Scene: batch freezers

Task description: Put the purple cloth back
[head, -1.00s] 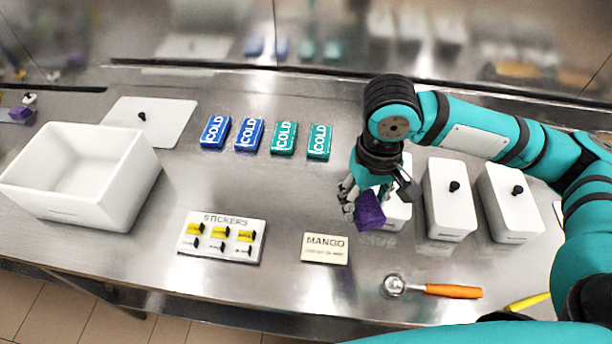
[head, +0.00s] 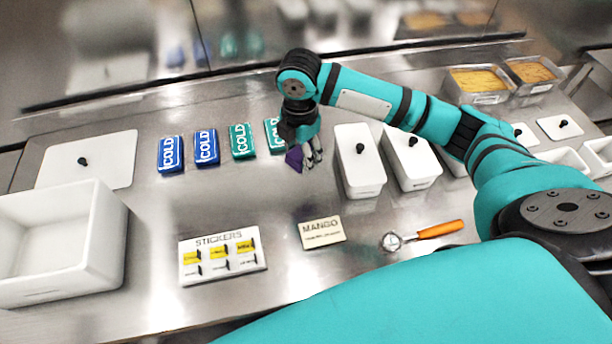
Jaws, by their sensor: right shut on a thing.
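The purple cloth (head: 294,158) is a small dark bundle in the head view. My right gripper (head: 303,156) is shut on it and holds it over the steel counter. The gripper points down, to the left of the nearest lidded white box (head: 359,172) and beside the rightmost green COLD pack (head: 273,135), which it partly hides. Whether the cloth touches the counter is unclear. My left gripper is not in view.
A large open white bin (head: 100,255) and a white lid (head: 87,160) are at the left. A STICKERS board (head: 222,256), a MANGO card (head: 322,232) and an orange-handled scoop (head: 425,235) lie in front. Pans of orange food (head: 480,83) stand at the back right.

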